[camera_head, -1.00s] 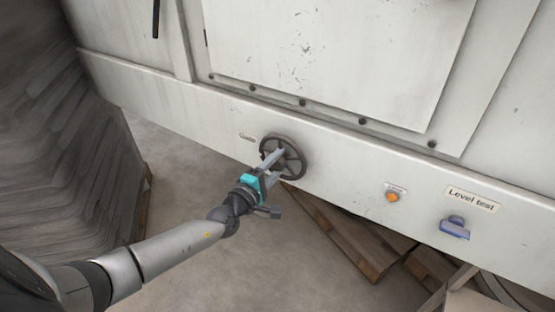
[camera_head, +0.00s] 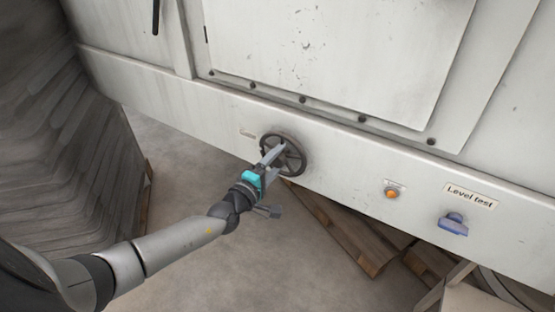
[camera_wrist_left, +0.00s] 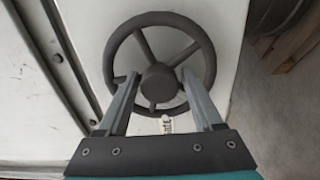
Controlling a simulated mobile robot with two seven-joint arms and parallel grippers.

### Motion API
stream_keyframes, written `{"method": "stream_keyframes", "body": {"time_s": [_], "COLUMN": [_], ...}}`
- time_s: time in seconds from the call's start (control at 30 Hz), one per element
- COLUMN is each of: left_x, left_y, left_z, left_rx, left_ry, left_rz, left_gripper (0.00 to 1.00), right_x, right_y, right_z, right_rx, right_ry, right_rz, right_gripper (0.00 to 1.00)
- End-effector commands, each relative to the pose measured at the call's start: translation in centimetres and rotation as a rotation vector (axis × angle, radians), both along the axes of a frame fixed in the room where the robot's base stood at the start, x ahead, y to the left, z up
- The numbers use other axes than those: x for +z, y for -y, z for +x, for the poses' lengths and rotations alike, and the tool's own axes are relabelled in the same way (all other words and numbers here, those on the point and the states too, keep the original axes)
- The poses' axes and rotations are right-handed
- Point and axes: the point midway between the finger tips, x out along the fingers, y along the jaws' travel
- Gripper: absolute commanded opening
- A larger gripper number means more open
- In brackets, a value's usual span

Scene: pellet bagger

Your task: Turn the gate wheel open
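The gate wheel is a dark grey handwheel (camera_head: 291,157) with spokes and a round hub, on the pale machine's lower panel. In the left wrist view the wheel (camera_wrist_left: 160,83) fills the upper middle. My left gripper (camera_head: 273,153) is at the wheel, its fingers pointing at it. In the left wrist view its two fingers (camera_wrist_left: 159,78) are apart, one on each side of the hub, among the spokes. I cannot tell how deep the tips reach or whether they touch a spoke. My right gripper is not in view.
A small label (camera_head: 247,134) is left of the wheel. An orange button (camera_head: 391,194) and a blue knob (camera_head: 453,224) under a "Level test" sign (camera_head: 470,197) sit farther right. A wooden pallet (camera_head: 345,235) lies below the panel. Stacked grey material (camera_head: 65,160) stands at left.

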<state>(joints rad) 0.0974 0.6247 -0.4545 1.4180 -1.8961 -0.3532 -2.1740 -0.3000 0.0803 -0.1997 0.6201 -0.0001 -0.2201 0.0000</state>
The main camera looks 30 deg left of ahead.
Motion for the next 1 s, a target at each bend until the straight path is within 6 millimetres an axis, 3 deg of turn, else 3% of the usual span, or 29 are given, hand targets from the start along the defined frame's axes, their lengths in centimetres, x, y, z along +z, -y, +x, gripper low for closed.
{"method": "stream_keyframes", "body": {"time_s": [0.1,0.47,1.0], "left_x": [0.0,0.0,-0.1], "left_y": [0.0,0.0,-0.7], "left_z": [0.0,-0.6,-9.1], "left_rx": [0.000,-0.001,-0.002], "left_ry": [0.000,-0.002,-0.005], "left_rz": [-0.002,-0.004,-0.002], "left_gripper": [0.81,0.81,0.81], "right_x": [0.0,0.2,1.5], "right_y": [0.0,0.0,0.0], "right_z": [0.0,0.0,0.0], "right_rx": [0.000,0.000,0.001], "right_ry": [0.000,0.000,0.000], "right_rz": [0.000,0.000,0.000], "right_gripper": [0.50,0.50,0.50]}}
